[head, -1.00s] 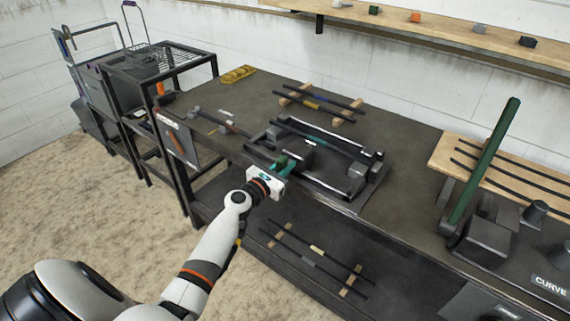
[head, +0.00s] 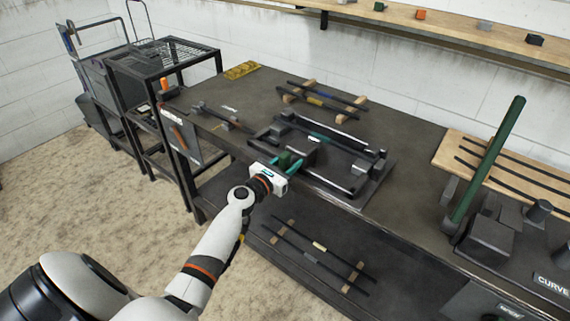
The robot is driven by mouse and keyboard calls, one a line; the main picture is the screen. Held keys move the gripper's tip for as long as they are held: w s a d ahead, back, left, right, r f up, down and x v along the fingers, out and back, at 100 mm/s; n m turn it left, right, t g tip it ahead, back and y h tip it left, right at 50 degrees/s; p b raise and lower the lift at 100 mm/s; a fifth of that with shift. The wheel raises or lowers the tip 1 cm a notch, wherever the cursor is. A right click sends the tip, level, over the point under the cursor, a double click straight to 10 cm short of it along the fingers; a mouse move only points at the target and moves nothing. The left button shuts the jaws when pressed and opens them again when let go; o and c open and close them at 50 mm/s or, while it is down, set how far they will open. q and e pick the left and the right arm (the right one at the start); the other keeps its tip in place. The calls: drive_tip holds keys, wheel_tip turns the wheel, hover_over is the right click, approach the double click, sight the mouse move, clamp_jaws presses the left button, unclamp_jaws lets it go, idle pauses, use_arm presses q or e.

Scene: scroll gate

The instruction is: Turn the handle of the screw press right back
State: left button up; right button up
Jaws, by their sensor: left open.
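What looks like the screw press is a dark frame (head: 352,188) with long bars, lying near the front edge of the workbench. A dark green knob (head: 284,160), apparently its handle, sits at the frame's front side, beside a dark block (head: 303,151). My left gripper (head: 284,166) reaches in from the front, its teal fingers open and apart. The green knob shows between the fingers; I cannot tell whether they touch it. My right gripper is out of view.
A tall green lever (head: 487,160) stands on a dark bending device at right. Dark rods on wooden strips (head: 346,115) lie behind the frame. More rods (head: 318,248) lie on the lower shelf. A wire-topped rack (head: 165,55) stands at left.

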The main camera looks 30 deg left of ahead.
use_arm(q)
drive_tip(key=s, duration=1.2)
drive_tip(key=shift+a+b, duration=0.4)
drive_tip(key=shift+a, duration=0.05)
drive_tip(key=shift+f, duration=0.1)
